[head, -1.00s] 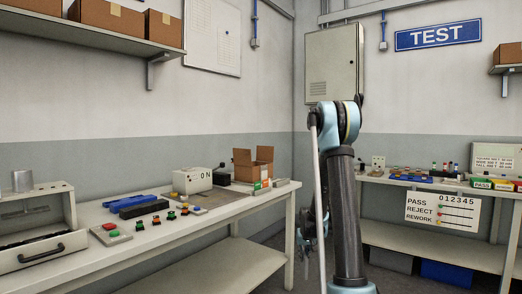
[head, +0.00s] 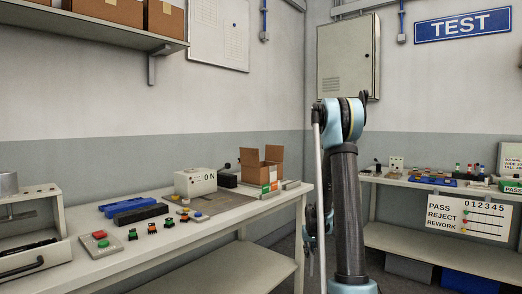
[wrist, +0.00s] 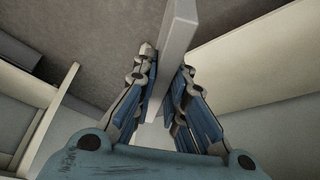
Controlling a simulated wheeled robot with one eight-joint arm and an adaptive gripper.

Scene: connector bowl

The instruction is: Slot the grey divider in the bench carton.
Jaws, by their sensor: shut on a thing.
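My gripper (wrist: 163,85) is shut on the grey divider (wrist: 178,35), a flat grey panel that stands up between the two fingers in the wrist view. The bench carton (head: 261,168) is an open brown cardboard box with raised flaps at the far right end of the left bench. My arm stands to the right of that bench, apart from the carton. The inside of the carton is not visible.
A second bench (head: 430,185) stands at the right. Floor shows between the benches.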

